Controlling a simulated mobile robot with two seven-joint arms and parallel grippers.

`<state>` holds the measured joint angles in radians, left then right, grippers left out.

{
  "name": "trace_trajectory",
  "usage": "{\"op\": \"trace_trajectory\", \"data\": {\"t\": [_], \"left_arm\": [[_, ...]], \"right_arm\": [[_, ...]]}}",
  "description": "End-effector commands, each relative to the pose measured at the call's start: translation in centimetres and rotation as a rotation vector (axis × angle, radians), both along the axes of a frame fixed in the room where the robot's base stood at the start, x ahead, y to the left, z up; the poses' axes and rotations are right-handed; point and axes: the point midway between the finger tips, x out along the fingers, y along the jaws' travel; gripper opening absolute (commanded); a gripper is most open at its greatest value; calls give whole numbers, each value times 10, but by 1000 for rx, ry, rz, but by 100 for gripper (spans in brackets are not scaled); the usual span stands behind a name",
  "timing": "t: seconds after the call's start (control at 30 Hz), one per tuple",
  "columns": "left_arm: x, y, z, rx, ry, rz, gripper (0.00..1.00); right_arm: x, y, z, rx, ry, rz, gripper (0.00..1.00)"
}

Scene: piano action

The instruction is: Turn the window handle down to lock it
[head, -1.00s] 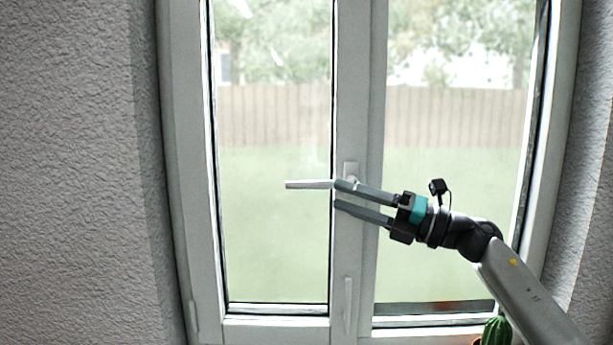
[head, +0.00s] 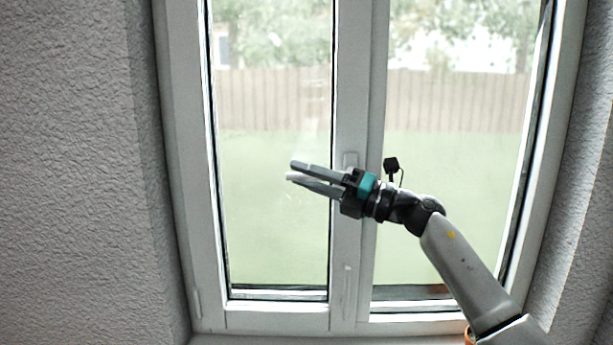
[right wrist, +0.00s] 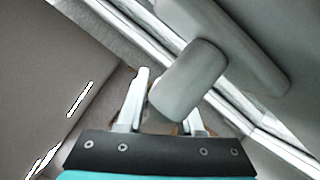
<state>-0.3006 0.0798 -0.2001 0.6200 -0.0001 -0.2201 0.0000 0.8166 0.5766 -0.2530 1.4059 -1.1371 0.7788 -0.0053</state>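The window handle is pale grey. In the head view its backplate (head: 350,159) shows on the middle frame post, and the lever is mostly hidden behind my right gripper (head: 292,171); a light tip shows at the fingers' left end. The lever appears to point left, roughly level. In the right wrist view the handle (right wrist: 188,80) is large and close, over the gap between my right fingers (right wrist: 166,98) and partly covering the right finger. The fingers are apart; I cannot tell whether they touch the handle. My left gripper is out of view.
The white double window (head: 190,200) is closed, with glass on both sides of the middle post. A second slim fitting (head: 347,290) sits lower on the post. A textured grey wall (head: 70,180) is at left. An orange pot edge (head: 469,336) shows at bottom right.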

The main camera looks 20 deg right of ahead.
Motion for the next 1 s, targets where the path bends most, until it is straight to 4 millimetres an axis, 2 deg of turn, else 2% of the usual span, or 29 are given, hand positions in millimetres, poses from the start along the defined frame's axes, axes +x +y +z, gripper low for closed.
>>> {"op": "trace_trajectory", "data": {"t": [0.03,0.3,1.0], "left_arm": [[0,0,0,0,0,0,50],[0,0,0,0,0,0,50],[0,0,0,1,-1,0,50]], "right_arm": [[0,0,0,0,0,0,28],[0,0,0,0,0,0,0],[0,0,0,1,1,0,0]]}}
